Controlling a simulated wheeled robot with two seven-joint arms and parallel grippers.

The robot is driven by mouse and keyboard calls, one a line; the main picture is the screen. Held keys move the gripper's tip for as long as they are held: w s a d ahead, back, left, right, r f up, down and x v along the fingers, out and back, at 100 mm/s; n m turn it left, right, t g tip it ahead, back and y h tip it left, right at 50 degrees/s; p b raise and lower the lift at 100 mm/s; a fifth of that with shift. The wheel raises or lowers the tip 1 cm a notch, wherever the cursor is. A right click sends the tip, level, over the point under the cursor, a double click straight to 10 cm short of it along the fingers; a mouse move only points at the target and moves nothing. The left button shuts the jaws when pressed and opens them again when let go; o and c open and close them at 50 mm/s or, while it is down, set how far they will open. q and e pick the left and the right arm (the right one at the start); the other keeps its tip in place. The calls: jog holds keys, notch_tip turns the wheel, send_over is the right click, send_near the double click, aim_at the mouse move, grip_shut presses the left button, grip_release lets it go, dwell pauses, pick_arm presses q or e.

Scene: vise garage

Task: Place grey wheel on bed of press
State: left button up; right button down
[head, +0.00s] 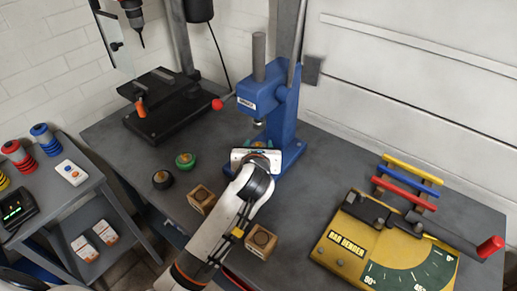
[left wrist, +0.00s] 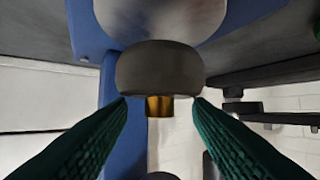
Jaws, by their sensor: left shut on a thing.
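The grey wheel (left wrist: 160,68), with a brass hub, is between the green fingertips of my left gripper (left wrist: 160,100) in the left wrist view, and the gripper is shut on it. The picture there seems upside down. The wheel adjoins a round grey part (left wrist: 160,14), probably the bed; I cannot tell if they touch. In the head view my left gripper (head: 258,154) is at the front of the blue press (head: 280,110), below its ram, and hides most of the wheel and bed. My right gripper is not in view.
A green wheel (head: 185,160) and a black wheel (head: 162,180) are on the table left of my arm. Wooden blocks (head: 202,198) (head: 261,240) lie either side of it. A yellow bar bender (head: 390,245) is at right, a drill press (head: 160,105) at back left.

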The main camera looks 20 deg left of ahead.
pick_arm(q)
jog(key=shift+w+a, duration=0.1)
jog(key=shift+w, duration=0.25)
jog(key=shift+w+a+r, duration=0.1)
jog(key=shift+w+a, duration=0.05)
jog(key=shift+w, duration=0.3)
notch_tip(320, 180, down, 3)
jog(key=shift+s+p, duration=0.1)
jog(key=shift+p, duration=0.25)
jog(key=shift+f, duration=0.35)
jog(key=shift+f, duration=0.1)
jog(key=o, duration=1.1)
jog(key=shift+c, duration=0.2)
